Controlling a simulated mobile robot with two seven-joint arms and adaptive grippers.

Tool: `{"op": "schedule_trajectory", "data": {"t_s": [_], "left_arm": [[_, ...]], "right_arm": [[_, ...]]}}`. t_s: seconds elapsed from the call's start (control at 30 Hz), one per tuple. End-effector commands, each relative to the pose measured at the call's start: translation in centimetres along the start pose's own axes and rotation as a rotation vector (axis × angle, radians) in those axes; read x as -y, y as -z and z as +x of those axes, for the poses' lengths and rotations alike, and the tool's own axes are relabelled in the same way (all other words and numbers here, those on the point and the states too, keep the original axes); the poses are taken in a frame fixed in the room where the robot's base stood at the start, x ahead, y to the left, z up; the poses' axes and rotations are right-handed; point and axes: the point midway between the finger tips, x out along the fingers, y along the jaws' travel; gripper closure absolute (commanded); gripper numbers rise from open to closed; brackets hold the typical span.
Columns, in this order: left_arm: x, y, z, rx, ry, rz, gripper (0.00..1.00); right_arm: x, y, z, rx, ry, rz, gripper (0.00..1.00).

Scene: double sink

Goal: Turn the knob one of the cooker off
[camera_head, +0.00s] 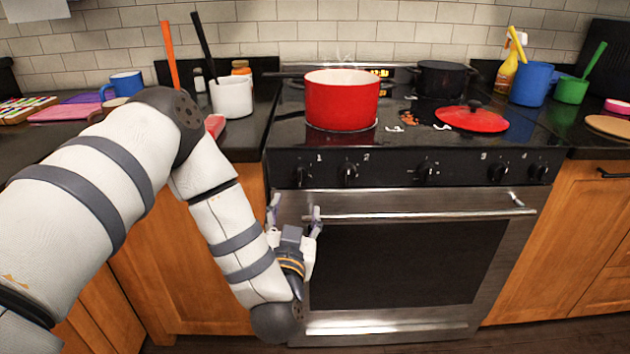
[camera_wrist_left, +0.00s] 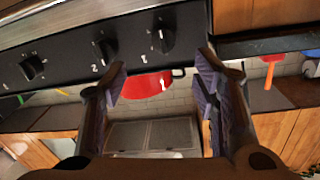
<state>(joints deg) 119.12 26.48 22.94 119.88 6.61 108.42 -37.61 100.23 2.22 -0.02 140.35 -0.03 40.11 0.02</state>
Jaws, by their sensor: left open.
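Knob one (camera_head: 301,176) is the leftmost dark knob on the cooker's black front panel, with a "1" printed beside it. It also shows in the left wrist view (camera_wrist_left: 164,40), at the top between the finger ends; knob two (camera_wrist_left: 104,50) is to its left. The cooker (camera_head: 420,155) stands straight ahead. My left gripper (camera_head: 294,210) is open and empty. It is just below knob one, in front of the oven door's upper left, by the handle's left end. Its fingers also show in the left wrist view (camera_wrist_left: 162,80), apart from the knob. My right gripper is not in view.
The oven handle (camera_head: 430,214) runs across under the panel. A red pot (camera_head: 343,101), a dark pot (camera_head: 442,79) and a red lid (camera_head: 472,119) are on the cooktop. A white utensil cup (camera_head: 232,97) stands on the left counter. The floor front right is clear.

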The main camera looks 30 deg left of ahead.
Motion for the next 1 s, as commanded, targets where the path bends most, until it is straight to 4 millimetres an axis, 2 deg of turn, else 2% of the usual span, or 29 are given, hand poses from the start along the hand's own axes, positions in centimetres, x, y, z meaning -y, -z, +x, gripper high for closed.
{"op": "schedule_trajectory", "data": {"t_s": [0.03,0.17,0.4,0.6,0.73,0.97,1.0], "left_arm": [[0.4,1.1,0.2,-0.018,0.013,-0.005,0.45],[0.4,0.6,1.7,-0.016,0.019,-0.002,0.45],[0.5,0.2,7.7,-0.011,0.017,0.001,0.45],[0.4,0.3,11.3,-0.011,0.013,0.0,0.45],[0.4,0.5,12.2,-0.012,0.011,0.0,0.45],[0.4,0.7,12.3,-0.013,0.011,-0.001,0.45],[0.4,0.7,12.2,-0.013,0.011,-0.001,0.54]], "right_arm": [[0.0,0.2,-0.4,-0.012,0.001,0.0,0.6],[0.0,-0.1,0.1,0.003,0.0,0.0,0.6],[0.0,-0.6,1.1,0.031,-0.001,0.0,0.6],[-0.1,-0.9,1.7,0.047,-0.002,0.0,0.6],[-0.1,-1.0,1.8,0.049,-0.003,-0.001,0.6],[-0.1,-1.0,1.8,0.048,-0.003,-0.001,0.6],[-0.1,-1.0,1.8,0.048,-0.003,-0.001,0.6]]}}
